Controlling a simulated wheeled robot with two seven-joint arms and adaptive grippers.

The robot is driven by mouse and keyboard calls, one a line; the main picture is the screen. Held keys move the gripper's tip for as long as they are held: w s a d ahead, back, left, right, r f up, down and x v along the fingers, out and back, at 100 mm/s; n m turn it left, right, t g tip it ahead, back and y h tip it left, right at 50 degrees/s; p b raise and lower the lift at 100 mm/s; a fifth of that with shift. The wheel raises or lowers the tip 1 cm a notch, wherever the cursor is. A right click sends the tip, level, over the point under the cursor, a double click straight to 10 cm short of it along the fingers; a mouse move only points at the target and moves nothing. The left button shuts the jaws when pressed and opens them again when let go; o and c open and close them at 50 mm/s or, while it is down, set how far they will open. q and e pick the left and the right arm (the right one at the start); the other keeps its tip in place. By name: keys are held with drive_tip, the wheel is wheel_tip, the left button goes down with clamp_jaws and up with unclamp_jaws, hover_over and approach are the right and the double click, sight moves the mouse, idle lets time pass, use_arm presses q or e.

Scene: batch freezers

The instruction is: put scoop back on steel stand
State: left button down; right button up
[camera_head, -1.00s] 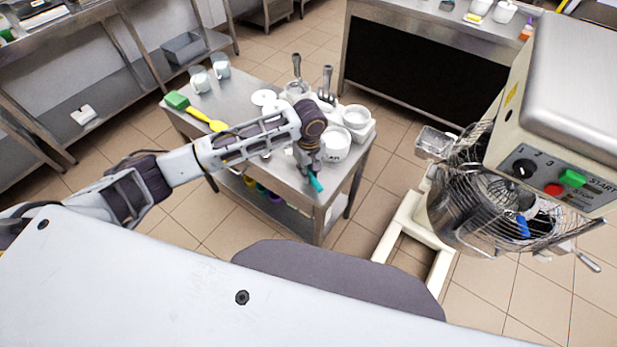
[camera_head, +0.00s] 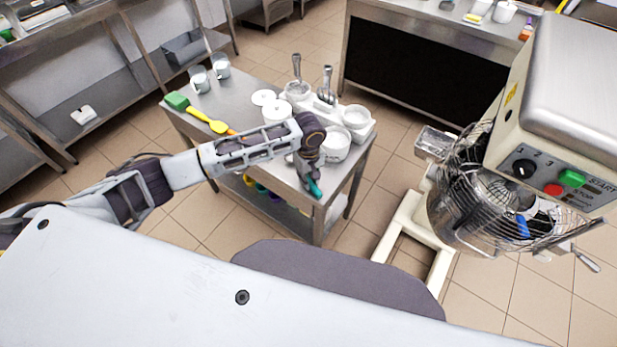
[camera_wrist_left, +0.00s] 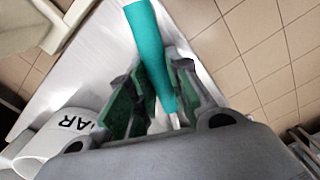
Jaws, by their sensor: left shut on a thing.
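My left gripper (camera_head: 306,176) is over the near right corner of the steel table (camera_head: 238,97), which may be the steel stand. It is shut on the teal handle (camera_head: 314,189) of a tool, likely the scoop. In the left wrist view the teal handle (camera_wrist_left: 150,45) sticks up between the green-padded fingers of the gripper (camera_wrist_left: 153,88). A thin metal part shows below the handle, but the tool's head is hidden. I cannot tell whether the tool touches the table. My right gripper is not in view.
White containers (camera_head: 336,146) crowd the table's right side, close to my gripper; a lettered one (camera_wrist_left: 62,135) shows beside it. Metal utensils (camera_head: 326,84) stand behind. A green brush (camera_head: 177,100) and a yellow spatula (camera_head: 208,121) lie left. A mixer (camera_head: 480,205) stands right.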

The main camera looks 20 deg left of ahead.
sight(309, 179)
use_arm(q)
drive_tip(key=c, duration=1.3)
unclamp_jaws()
wheel_tip(309, 179, up, 12)
drive_tip(key=shift+r, duration=0.15)
